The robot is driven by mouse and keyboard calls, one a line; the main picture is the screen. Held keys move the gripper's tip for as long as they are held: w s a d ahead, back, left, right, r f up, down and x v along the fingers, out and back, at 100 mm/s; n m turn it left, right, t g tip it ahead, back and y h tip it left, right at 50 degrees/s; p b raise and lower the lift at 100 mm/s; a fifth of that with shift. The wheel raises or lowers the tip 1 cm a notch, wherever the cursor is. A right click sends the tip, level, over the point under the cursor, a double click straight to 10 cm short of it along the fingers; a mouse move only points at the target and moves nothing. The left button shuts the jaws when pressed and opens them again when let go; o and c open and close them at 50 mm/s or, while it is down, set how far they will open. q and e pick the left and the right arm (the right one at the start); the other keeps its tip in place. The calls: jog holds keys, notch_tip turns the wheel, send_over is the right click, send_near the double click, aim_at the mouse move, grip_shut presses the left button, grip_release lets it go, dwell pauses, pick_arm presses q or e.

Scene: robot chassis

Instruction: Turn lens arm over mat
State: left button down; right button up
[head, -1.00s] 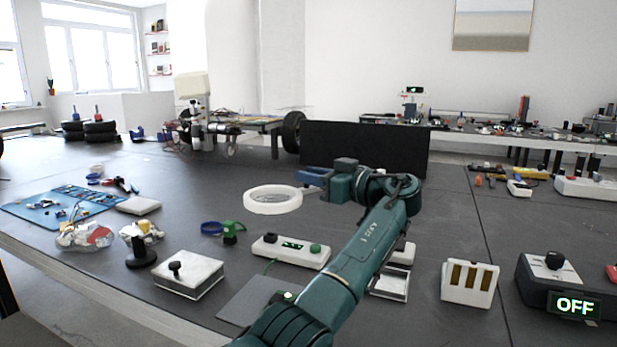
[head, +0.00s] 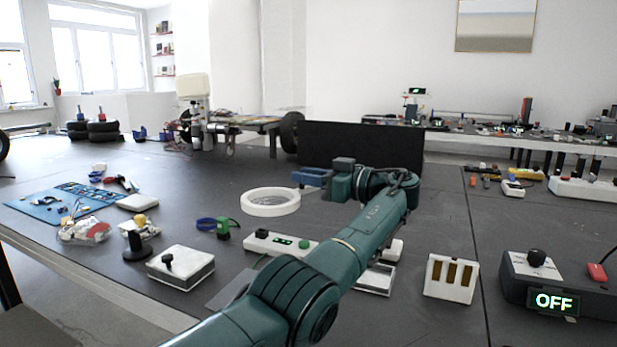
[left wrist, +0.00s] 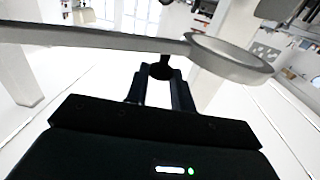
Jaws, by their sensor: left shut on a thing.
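The lens (head: 270,202) is a round white ring with a clear middle, left of my left gripper in the head view. In the left wrist view the lens ring (left wrist: 232,60) sits at the end of a pale lens arm (left wrist: 90,40) that runs off to the left. My left gripper (head: 298,177) is shut on a small dark knob (left wrist: 162,70), which shows between its fingers just below the lens arm. A grey mat (head: 228,290) is partly hidden by my left arm. A blue mat (head: 45,207) with small parts lies at the far left. My right gripper is not in view.
A white box with a black knob (head: 181,268), a black stand (head: 136,248) and a white panel with a green button (head: 279,243) stand near the arm. A slotted white block (head: 450,279) and a box reading OFF (head: 556,301) are at right. A black screen (head: 360,145) stands behind.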

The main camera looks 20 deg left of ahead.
pick_arm(q)
jog(key=shift+d+f, duration=0.15)
jog(key=c, duration=1.5)
grip_release()
jog(key=shift+s, duration=0.1)
jog(key=shift+c, duration=0.2)
jog(key=shift+o, duration=0.7)
jog(key=shift+d, duration=0.1)
jog(key=shift+o, duration=1.1)
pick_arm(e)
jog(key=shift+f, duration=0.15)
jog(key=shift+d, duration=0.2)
